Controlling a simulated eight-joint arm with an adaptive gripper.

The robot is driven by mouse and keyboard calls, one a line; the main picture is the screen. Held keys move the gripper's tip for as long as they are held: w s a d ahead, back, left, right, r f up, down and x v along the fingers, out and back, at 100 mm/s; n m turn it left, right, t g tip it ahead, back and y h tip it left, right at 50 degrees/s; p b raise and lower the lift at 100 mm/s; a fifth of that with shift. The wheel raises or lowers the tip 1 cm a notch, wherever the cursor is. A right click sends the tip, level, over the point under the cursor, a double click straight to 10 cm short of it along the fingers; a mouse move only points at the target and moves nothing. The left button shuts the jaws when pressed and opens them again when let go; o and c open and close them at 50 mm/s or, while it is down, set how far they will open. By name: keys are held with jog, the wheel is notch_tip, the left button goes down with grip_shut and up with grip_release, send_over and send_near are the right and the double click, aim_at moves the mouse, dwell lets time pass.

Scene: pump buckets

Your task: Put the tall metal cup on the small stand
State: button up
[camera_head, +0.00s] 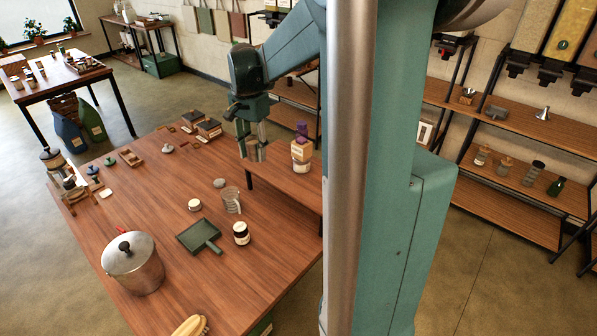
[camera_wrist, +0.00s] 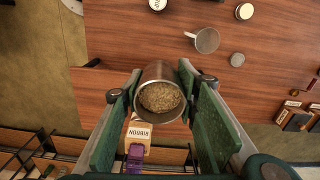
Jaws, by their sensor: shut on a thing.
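My gripper (camera_head: 254,152) is shut on the tall metal cup, above the far right part of the table. In the wrist view the cup (camera_wrist: 149,72) sits between the two green finger pads (camera_wrist: 160,115), its open mouth toward the camera. It holds brown granular stuff. In the head view the fingers mostly hide the cup. A raised wooden platform (camera_head: 285,190) stands at the table's right side, close to the gripper. I cannot tell for sure whether it is the small stand.
A bottle labelled RIBBON with a purple top (camera_head: 301,150) stands on the platform near my gripper. A lidded pot (camera_head: 140,272) stands front left.

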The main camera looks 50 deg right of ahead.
jog(key=shift+w+d+r+p, duration=0.15)
jog(key=shift+w+d+p, duration=0.25)
jog(key=shift+d, duration=0.45)
jog(key=w+d+m+p, duration=0.1)
jog(key=w+d+p, duration=0.3)
jog(key=d, duration=0.8)
jog(key=w+d+p, duration=0.2)
jog(key=d+p, duration=0.4)
jog(key=d, duration=0.5)
notch_tip(320, 180, down, 6)
jog(key=shift+w+r+b, duration=0.1)
jog(key=shift+r+b, duration=0.1)
jog(key=shift+b, duration=0.1)
jog(key=shift+a, duration=0.1)
jog(key=shift+f, duration=3.15)
jog(key=shift+f, duration=1.85)
